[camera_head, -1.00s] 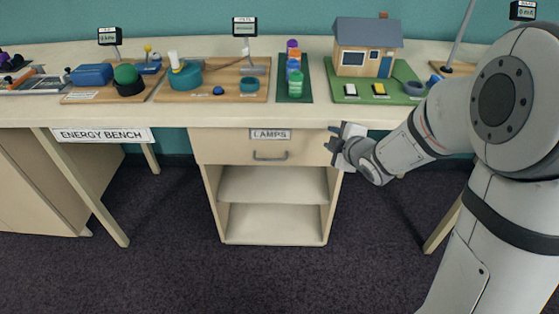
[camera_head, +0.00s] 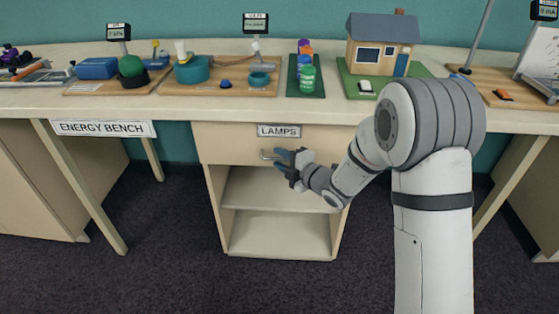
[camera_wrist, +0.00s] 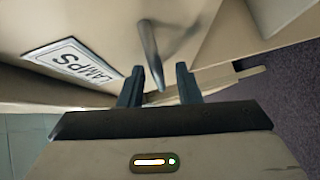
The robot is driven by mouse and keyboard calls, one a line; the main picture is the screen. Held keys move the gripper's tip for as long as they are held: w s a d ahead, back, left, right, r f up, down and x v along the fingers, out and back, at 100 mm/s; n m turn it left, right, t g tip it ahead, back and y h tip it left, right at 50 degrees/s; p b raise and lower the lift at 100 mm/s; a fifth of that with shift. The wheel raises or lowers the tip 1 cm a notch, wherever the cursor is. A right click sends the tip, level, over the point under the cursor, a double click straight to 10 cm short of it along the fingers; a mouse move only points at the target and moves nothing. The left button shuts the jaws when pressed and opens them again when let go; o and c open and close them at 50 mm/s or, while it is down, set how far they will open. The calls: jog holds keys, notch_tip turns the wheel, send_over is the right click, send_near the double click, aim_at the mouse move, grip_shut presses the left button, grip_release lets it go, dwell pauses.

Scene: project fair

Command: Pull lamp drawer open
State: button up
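The lamp drawer (camera_head: 228,147) is a pale wooden front under the bench top, with a "LAMPS" label (camera_head: 279,131), and it looks shut. Its grey bar handle (camera_head: 267,155) shows at the left end in the head view; my gripper hides the rest. In the wrist view the handle (camera_wrist: 150,52) runs away from between the fingertips. My gripper (camera_head: 284,158) is at the handle, coming from the right. In the wrist view my gripper (camera_wrist: 160,80) has its two fingers apart, one on each side of the handle's near end. I cannot tell whether they touch it.
Open shelves (camera_head: 280,236) stand below the drawer. The bench top (camera_head: 200,106) above holds a model house (camera_head: 378,55), coloured bottles (camera_head: 307,76) and other exhibits. Bench legs stand on both sides. Dark carpet in front is clear.

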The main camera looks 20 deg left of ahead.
jog(key=shift+w+a, duration=0.15)
jog(key=shift+a, duration=0.15)
grip_shut()
dwell(0.5)
